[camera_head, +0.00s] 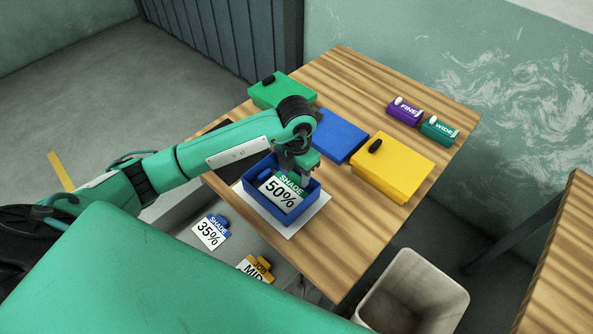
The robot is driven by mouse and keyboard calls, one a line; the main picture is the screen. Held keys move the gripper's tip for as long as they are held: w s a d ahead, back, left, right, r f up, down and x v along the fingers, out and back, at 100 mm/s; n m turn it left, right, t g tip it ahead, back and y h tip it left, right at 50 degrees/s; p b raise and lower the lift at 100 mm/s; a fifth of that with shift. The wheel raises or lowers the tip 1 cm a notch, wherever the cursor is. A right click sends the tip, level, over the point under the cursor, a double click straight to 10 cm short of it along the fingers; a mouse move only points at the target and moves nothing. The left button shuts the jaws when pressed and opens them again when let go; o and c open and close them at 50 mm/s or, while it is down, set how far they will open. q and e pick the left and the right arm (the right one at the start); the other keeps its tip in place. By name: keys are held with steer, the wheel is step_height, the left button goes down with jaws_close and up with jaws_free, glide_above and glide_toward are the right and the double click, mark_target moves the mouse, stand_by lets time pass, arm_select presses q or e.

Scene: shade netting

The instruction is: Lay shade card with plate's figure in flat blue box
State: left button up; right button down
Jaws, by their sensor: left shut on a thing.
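An open blue box (269,211) stands on a white sheet (307,221) near the table's left edge. A white shade card (279,194) reading "SHADE 50%", with a green tab, is inside the box outline, face up. My left gripper (303,175) points down at the box's far side and is shut on the card at its green tab. I cannot tell whether the card touches the box floor. Another shade card (208,233), "35%" with a blue tab, lies left of the box. My right gripper is out of view.
Closed green (281,90), blue (340,137) and yellow (393,167) boxes stand behind on the wooden table (352,212). Purple "FINE" (404,112) and green "WIDE" (440,131) blocks lie at the far right. A pale bin (447,293) stands below the right edge.

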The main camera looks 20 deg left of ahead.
arm_select(q)
steer(key=shift+f+b, duration=0.3)
steer(key=shift+f, duration=0.15)
steer(key=o, duration=1)
steer(key=shift+r, duration=0.1)
steer(key=shift+c, duration=0.2)
steer(key=shift+r+p, duration=0.55)
steer(key=shift+p, duration=0.1)
step_height(320, 180, up, 12)
steer(key=b, duration=0.2)
steer(key=shift+b, duration=0.35)
